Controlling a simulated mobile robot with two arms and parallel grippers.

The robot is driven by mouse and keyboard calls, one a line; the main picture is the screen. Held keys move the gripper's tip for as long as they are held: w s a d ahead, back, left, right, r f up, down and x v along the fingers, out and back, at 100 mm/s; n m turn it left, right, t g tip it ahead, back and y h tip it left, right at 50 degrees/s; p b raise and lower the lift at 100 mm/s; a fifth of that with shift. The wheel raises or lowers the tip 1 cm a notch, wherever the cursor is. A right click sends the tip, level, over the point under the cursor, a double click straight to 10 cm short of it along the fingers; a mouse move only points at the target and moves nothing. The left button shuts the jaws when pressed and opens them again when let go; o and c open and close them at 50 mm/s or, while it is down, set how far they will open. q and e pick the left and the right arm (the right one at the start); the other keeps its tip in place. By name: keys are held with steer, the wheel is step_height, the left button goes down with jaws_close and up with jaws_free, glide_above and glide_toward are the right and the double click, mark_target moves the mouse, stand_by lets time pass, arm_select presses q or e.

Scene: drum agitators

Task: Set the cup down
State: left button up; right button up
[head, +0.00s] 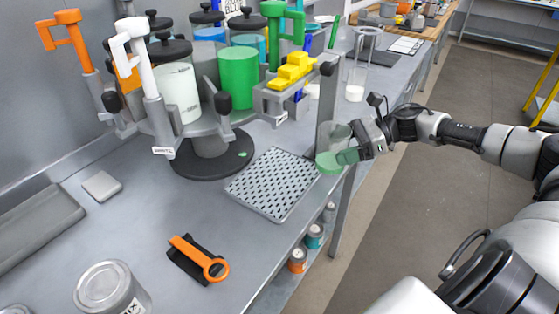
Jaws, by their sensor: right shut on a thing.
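My right gripper (350,151) reaches in from the right and is shut on a clear cup (333,134) with green in its bottom. The cup is roughly upright at the bench's right edge, just right of the perforated grey drip tray (247,187). I cannot tell whether its base touches anything. The round agitator machine (208,146) stands behind and to the left, with clear, white and green drums, black lids and orange, white and green levers. My left gripper is out of view.
An orange-handled tool (213,270) lies on the near bench. A metal can (103,286) stands at the lower left, and a small grey block (102,186) lies farther back.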

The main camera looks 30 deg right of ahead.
steer(key=r+p+x, duration=0.1)
steer(key=p+x, duration=0.1)
steer(key=x, duration=0.2)
steer(key=r+p+x, duration=0.1)
steer(key=p+x, duration=0.1)
steer(key=x, duration=0.3)
steer(key=a+p+x, duration=0.1)
steer(key=p+x, duration=0.1)
steer(key=x, duration=0.2)
steer(key=shift+w+a+r, duration=0.15)
steer(key=shift+w+r, duration=0.2)
steer(key=shift+w, duration=0.05)
steer(key=shift+f, duration=0.5)
steer(key=o, duration=1)
steer(key=shift+r, duration=0.1)
